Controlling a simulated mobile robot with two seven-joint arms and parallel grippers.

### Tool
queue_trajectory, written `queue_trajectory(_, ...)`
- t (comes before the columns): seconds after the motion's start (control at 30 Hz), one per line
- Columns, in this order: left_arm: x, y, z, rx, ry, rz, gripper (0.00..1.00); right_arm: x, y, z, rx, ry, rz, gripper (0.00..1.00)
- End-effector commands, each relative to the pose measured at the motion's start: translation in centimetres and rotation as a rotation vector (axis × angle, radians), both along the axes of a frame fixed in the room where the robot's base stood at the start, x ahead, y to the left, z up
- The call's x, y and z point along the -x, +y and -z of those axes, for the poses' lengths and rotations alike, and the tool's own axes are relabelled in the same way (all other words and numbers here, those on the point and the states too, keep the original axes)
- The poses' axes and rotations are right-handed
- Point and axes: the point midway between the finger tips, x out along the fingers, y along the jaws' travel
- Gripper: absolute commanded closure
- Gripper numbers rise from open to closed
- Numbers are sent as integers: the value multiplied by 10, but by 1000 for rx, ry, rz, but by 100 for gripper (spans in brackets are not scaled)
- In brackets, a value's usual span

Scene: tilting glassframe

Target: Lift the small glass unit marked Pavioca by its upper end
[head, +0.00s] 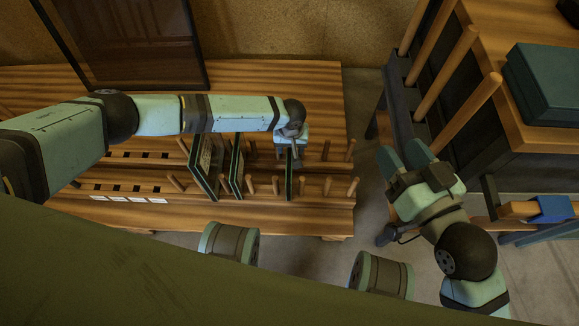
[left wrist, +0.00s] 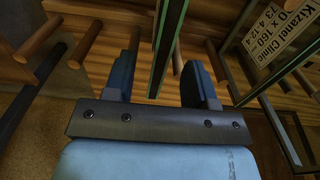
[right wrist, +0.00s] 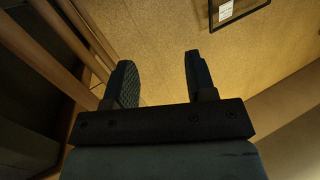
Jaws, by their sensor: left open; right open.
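My left gripper (head: 291,148) is open above the slotted wooden rack (head: 310,205). In the left wrist view, the green upper edge of a narrow glass unit (left wrist: 165,45) stands between its spread fingers (left wrist: 158,82), with gaps at the sides. In the head view this glass unit (head: 289,176) stands nearly edge-on below the gripper. I cannot read the name Pavioca anywhere. A larger glass unit (head: 236,170) stands further left; a label (left wrist: 275,25) in the left wrist view reads Kizanel Clinic. My right gripper (head: 405,158) is open and empty, right of the rack.
Another framed pane (head: 205,172) stands beside the larger unit. Wooden pegs (head: 326,186) rise along the rack. A big dark framed pane (head: 135,40) leans at the back. At right, a bench with long pegs (head: 468,113) carries a teal box (head: 548,80).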

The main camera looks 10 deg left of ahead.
Motion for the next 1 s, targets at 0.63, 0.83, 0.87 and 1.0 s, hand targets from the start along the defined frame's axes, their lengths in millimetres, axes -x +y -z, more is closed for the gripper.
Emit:
queue_trajectory(0.63, 2, 4, 70, 1, -2, 1, 49, -24, -15, -3, 160, -280, 11, 49)
queue_trajectory(0.83, 2, 4, 69, 1, -1, 1, 49, -24, -15, -6, 166, -290, 12, 49)
queue_trajectory(0.87, 2, 4, 69, 1, -1, 1, 49, -24, -15, -6, 166, -289, 12, 49)
queue_trajectory(1.0, 3, 4, 70, 1, -1, 1, 72, -24, -15, -5, 165, -289, 12, 49)
